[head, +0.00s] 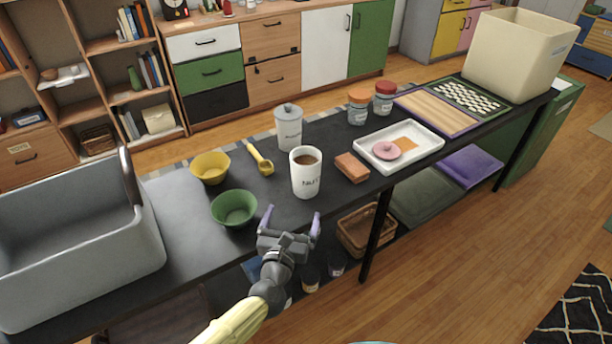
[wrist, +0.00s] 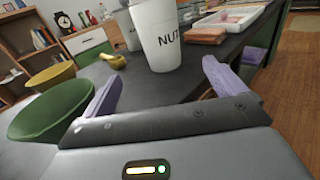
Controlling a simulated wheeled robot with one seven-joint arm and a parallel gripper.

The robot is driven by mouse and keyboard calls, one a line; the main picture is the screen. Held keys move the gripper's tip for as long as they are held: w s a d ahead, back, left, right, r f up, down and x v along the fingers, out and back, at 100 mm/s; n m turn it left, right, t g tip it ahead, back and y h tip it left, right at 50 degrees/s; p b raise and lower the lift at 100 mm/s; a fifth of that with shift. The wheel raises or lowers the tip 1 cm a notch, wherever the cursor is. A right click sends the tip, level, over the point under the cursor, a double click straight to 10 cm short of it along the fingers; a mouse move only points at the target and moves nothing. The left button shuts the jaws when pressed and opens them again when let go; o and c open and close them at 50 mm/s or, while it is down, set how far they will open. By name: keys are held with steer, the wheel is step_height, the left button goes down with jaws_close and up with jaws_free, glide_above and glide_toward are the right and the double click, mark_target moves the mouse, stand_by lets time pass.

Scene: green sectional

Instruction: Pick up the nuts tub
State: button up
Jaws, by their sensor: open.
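The nuts tub (head: 306,175) is a white, tapered, open tub with brown contents and dark lettering, upright near the front edge of the dark table. In the wrist view the tub (wrist: 158,38) stands ahead, between and beyond the fingertips, with "NUT" readable. My gripper (head: 291,222) is open and empty, with its purple fingers spread, in front of the tub and apart from it. My gripper's fingers (wrist: 163,82) also show in the wrist view. The tub's far side is hidden.
A green bowl (head: 234,208) sits left of the tub, close to my gripper. A yellow bowl (head: 210,167), a yellow scoop (head: 260,159), a lidded grey canister (head: 289,128) and an orange-brown block (head: 352,167) stand around it. A grey bin (head: 75,270) fills the table's left end.

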mark_target(303, 186)
steer(key=w, duration=0.3)
steer(key=w+d, duration=0.1)
steer(key=w, duration=0.6)
steer(key=shift+d, duration=0.4)
steer(key=shift+w, duration=0.1)
steer(key=shift+w+d, duration=0.25)
steer(key=shift+w, duration=1.05)
steer(key=shift+w+d, duration=0.2)
steer(key=shift+w, duration=1.1)
steer(key=shift+d, duration=0.1)
steer(key=shift+s, duration=0.1)
steer(key=shift+s, duration=0.1)
steer(key=shift+r, duration=0.1)
steer(key=c, duration=1.3)
steer(key=shift+o, duration=0.2)
steer(key=shift+r, duration=0.1)
